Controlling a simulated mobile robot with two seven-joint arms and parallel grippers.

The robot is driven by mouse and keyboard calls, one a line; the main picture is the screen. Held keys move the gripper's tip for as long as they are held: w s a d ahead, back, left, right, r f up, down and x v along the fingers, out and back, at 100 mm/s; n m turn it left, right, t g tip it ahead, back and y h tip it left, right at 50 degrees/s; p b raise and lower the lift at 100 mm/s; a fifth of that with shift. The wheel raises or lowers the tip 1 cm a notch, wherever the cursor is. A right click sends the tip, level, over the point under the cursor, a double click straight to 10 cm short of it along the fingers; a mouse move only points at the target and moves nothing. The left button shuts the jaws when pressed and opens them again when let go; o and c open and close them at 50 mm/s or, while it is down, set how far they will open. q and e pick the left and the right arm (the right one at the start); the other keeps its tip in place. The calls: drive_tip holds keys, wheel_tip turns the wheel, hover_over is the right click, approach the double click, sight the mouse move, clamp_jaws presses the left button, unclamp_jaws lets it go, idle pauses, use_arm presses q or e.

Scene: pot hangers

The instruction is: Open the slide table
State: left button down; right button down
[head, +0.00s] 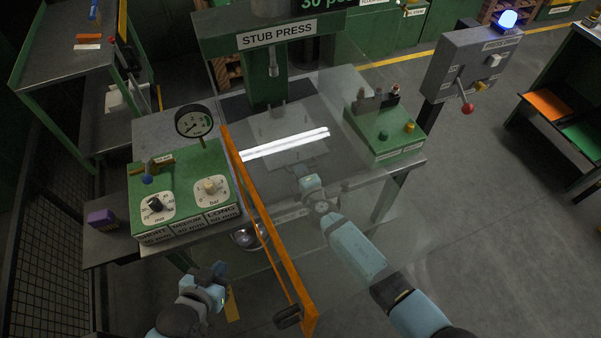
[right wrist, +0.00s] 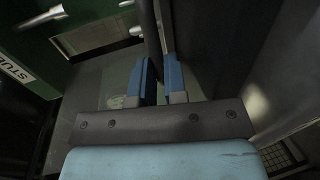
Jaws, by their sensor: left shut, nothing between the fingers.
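The slide table (head: 262,128) is a grey plate on the bench under the stub press, with a bright strip of reflected light across it. My right gripper (head: 307,180) is at its front edge. In the right wrist view my right gripper (right wrist: 158,75) has its two blue fingers on either side of a dark bar (right wrist: 151,25), apparently the slide table's handle, which fills the gap at the tips. In the head view my arm mostly hides this handle. My left gripper (head: 216,274) is shut and empty, low in front of the green control box.
A clear guard with an orange edge (head: 268,235) stands between my arms. A green control box (head: 183,190) with dials and a gauge is at left, a green button box (head: 385,130) at right. A grey panel with a red-knobbed lever (head: 467,107) stands further right.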

drive_tip(key=shift+s, duration=0.1)
drive_tip(key=f+v, duration=0.2)
drive_tip(key=v, duration=1)
drive_tip(key=shift+s+d+f+b, duration=0.2)
drive_tip(key=shift+s+f+b, duration=0.1)
drive_tip(key=shift+s, duration=0.1)
drive_tip(key=c, duration=1.4)
unclamp_jaws()
drive_tip(key=shift+c, duration=0.2)
drive_tip(key=v, duration=0.7)
drive_tip(key=shift+s+b, duration=0.15)
drive_tip(key=shift+b, duration=0.15)
